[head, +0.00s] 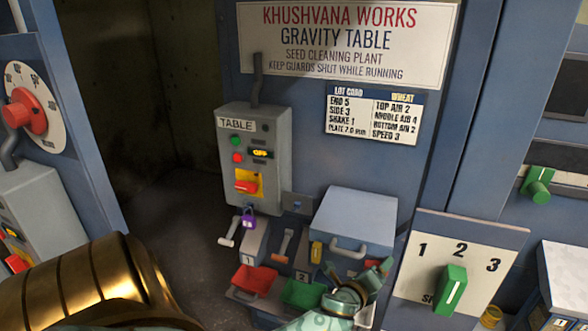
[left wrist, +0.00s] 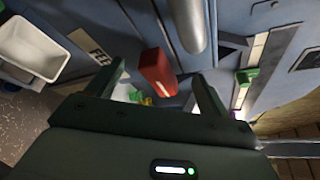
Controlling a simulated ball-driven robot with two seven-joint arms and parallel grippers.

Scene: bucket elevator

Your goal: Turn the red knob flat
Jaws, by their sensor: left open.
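In the left wrist view a red block-shaped knob (left wrist: 157,72) stands between and beyond the fingertips of my left gripper (left wrist: 160,75). The fingers are apart with nothing between them that I can see touching. In the head view my left gripper (head: 358,272) is low at the centre, in front of the grey-blue box. A red switch (head: 246,187) sits on a yellow plate on the TABLE box (head: 250,140), and a red dial knob (head: 25,112) is at the left. My right gripper is not in view.
A green knob (head: 450,290) is on the 1-2-3 plate (head: 420,262). In the left wrist view a grey cylinder (left wrist: 185,22) is near the fingers and a white tray (left wrist: 32,45) is at left.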

